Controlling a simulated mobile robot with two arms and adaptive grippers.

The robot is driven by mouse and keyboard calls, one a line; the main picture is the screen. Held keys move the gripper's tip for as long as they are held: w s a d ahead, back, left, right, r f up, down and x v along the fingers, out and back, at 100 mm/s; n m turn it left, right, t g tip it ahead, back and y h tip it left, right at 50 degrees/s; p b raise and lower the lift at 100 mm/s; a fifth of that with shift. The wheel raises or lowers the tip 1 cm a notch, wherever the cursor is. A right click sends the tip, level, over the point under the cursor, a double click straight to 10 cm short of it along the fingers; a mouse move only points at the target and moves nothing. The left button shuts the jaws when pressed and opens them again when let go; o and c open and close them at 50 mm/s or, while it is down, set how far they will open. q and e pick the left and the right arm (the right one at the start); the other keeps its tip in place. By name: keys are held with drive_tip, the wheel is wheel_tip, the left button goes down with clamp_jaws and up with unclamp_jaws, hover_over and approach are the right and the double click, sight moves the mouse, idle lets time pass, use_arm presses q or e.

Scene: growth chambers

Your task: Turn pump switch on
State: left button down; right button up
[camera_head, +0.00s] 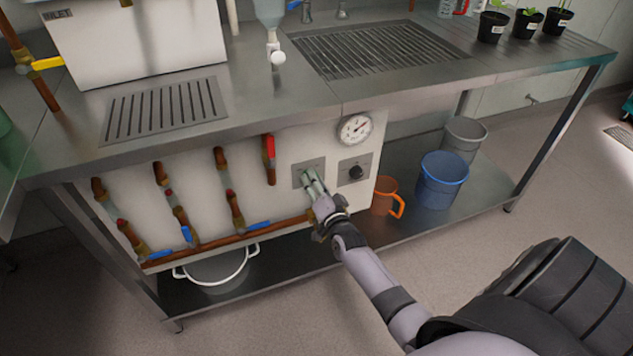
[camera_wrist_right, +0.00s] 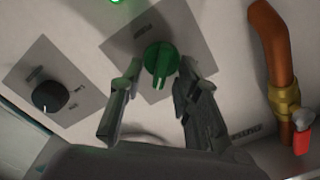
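A green rotary switch (camera_wrist_right: 160,62) sits on a grey plate (camera_wrist_right: 195,25) in the right wrist view; its label is too blurred to read. My right gripper (camera_wrist_right: 158,78) is open, one finger on each side of the green switch. A gap shows between the left finger and the switch; the right finger is very close to it, and I cannot tell if it touches. In the head view my right gripper (camera_head: 313,183) is in front of the same grey plate (camera_head: 300,167) and hides the switch. My left gripper is not in view.
A black knob (camera_head: 355,172) on its own plate is beside the switch, below a round gauge (camera_head: 355,128). Copper pipes with blue valve handles (camera_head: 187,236) and a red-handled valve (camera_head: 269,146) are to the left. An orange jug (camera_head: 383,196) and blue bucket (camera_head: 441,181) stand right.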

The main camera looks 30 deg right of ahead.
drive_tip(key=v, duration=1.2)
